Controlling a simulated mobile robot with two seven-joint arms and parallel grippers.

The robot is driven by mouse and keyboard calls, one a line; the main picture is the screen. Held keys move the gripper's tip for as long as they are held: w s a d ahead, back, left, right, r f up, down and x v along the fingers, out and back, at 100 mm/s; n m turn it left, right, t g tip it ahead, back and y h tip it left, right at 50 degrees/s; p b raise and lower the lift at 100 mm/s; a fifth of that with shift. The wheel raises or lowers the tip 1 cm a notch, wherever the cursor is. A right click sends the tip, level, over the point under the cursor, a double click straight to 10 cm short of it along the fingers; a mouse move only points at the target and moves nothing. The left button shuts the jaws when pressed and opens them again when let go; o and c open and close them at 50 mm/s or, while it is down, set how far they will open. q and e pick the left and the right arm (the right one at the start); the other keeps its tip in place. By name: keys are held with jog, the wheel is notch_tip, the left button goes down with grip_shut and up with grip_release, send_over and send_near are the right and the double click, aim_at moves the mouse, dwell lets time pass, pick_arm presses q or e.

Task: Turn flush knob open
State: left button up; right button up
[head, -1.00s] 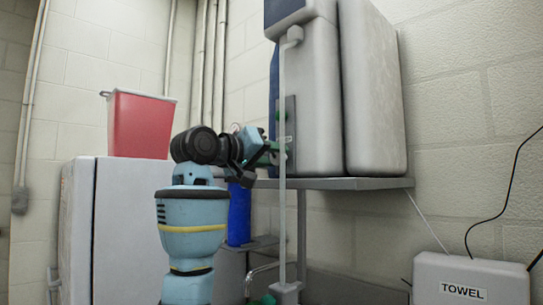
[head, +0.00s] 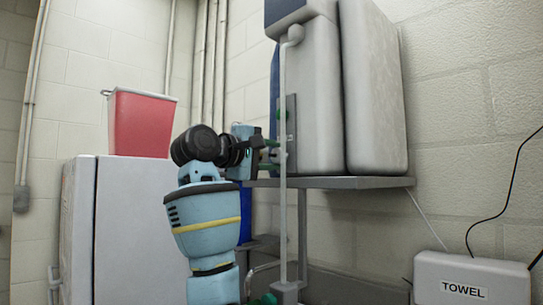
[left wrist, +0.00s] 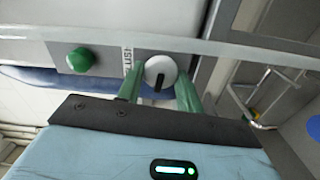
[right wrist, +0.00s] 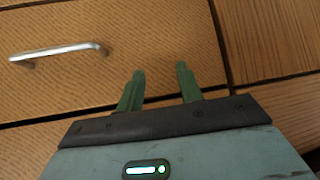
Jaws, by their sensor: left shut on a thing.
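The flush knob (left wrist: 160,70) is a round white knob with a dark pointer mark, beside a partly covered "FLUSH" label (left wrist: 128,58) in the left wrist view. My left gripper (left wrist: 161,80) is shut on it, with one green finger on each side. The pointer mark lies toward the gripper in that view. In the head view my left gripper (head: 276,154) reaches the panel (head: 291,125) on the white unit, and the knob is mostly hidden there. My right gripper (right wrist: 159,72) is open and empty in front of wooden drawers.
A green knob (left wrist: 80,60) sits beside the flush knob. A vertical pipe (head: 283,220) runs close by the left gripper. A grey shelf (head: 350,183) is below the unit. A drawer handle (right wrist: 58,53) is near the right gripper.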

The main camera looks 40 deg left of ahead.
pick_arm(q)
jog(key=shift+n, duration=0.6)
jog(key=o, duration=1)
jog(key=shift+c, duration=0.2)
jog(key=s, duration=0.7)
jog(key=shift+s+a, duration=0.3)
jog(key=shift+s, duration=0.1)
